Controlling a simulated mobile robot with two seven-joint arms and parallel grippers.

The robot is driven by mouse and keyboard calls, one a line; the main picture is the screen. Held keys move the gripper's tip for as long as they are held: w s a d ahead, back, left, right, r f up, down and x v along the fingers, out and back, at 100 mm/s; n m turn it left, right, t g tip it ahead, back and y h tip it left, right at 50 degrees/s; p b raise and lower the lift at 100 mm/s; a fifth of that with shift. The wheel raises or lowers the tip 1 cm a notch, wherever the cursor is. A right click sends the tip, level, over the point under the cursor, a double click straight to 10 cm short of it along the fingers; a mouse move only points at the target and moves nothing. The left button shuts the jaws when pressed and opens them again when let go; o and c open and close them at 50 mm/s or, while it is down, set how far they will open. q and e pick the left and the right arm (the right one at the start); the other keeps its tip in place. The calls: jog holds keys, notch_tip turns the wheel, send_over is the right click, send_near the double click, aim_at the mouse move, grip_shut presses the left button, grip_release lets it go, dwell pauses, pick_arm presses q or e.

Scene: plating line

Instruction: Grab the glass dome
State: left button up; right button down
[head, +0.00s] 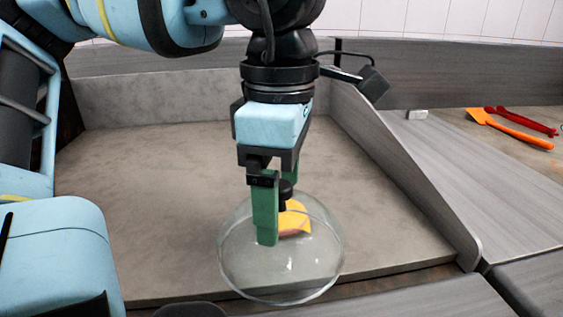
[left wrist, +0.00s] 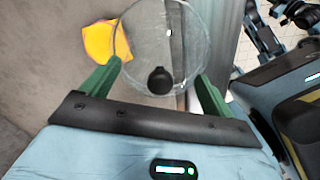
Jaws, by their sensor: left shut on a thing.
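The clear glass dome (head: 318,262) with a dark round knob (head: 286,190) is near the front of the grey tray-like counter. My left gripper (head: 277,212) reaches down from above, its green fingers on either side of the knob, and is shut on the dome. The exact contact is hard to see, and I cannot tell whether the dome is lifted. My right gripper is not in view.
A yellow-orange piece (head: 296,218) shows through the dome in the head view and beside it in the left wrist view (left wrist: 98,42). A grey divider (head: 400,165) stands to the right. Beyond it lie an orange utensil (head: 510,128) and a red one (head: 525,120).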

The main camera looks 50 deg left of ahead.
aim_at(278, 257)
pick_arm(q)
jog(key=shift+s+d+r, duration=0.15)
jog(key=shift+s+d, duration=0.8)
jog(key=shift+d, duration=0.25)
jog(key=shift+s+d+r, duration=0.1)
jog(key=shift+s+d, duration=0.8)
jog(key=shift+d, duration=0.25)
